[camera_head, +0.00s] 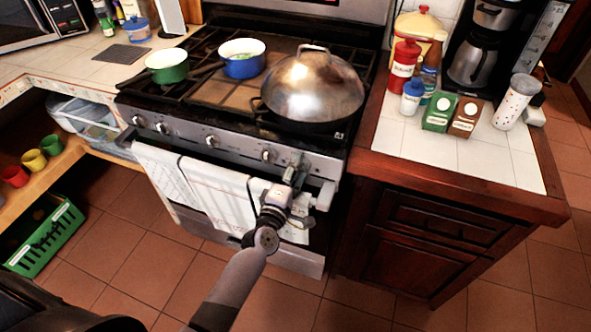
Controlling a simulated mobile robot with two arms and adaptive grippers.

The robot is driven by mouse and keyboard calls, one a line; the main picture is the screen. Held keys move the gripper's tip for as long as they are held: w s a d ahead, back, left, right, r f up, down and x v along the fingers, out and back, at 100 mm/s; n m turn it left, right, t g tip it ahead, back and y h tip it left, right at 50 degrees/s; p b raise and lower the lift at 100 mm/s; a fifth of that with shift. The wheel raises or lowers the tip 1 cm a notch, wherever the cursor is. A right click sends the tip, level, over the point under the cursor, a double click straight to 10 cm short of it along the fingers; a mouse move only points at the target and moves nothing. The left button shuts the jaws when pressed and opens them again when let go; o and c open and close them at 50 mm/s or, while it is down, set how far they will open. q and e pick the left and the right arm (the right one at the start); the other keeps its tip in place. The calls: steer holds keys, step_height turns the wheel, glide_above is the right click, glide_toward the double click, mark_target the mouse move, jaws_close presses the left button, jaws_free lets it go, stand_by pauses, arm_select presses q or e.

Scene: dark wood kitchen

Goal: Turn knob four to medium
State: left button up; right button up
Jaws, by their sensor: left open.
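The stove (240,125) has a steel front panel with several round knobs in a row. From the left, they include a far-left knob (138,121), a middle knob (212,141) and a knob (268,155) just left of my gripper. My left gripper (297,164) is open at the right part of the panel, its fingers close to the panel. The knobs' markings are too small to read. My right gripper is not in view.
A domed lidded pan (313,87), a blue pot (242,65) and a green pot (167,67) stand on the stove. Towels (205,185) hang on the oven handle below the panel. The right counter (440,160) holds bottles and canisters. The floor in front is clear.

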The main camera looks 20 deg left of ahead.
arm_select(q)
steer(key=s, duration=1.2)
steer(key=shift+a, duration=0.2)
steer(key=s+f+m+g, duration=0.3)
steer(key=s+f+m, duration=0.15)
steer(key=f, duration=0.65)
steer(key=s+d+f+m+g+h, duration=0.1)
steer(key=s+f+m+g, duration=0.3)
steer(key=f, duration=0.7)
steer(key=s+f+m+g, duration=0.25)
steer(key=s+f, duration=0.25)
steer(key=f, duration=0.6)
steer(key=s+a+f+m+g, duration=0.2)
steer(key=s+f+m, duration=0.1)
steer(key=s, duration=0.5)
steer(key=s+a+f+m+g+y, duration=0.1)
steer(key=s+a+f+m+g, duration=0.1)
steer(key=s+f, duration=0.4)
steer(key=s+a+f+m+g, duration=0.2)
steer(key=s+f+m+g, duration=0.1)
steer(key=s, duration=0.9)
step_height(320, 180, down, 2)
steer(key=shift+f+m+y, duration=0.2)
steer(key=shift+m+y, duration=0.1)
steer(key=shift+m, duration=0.3)
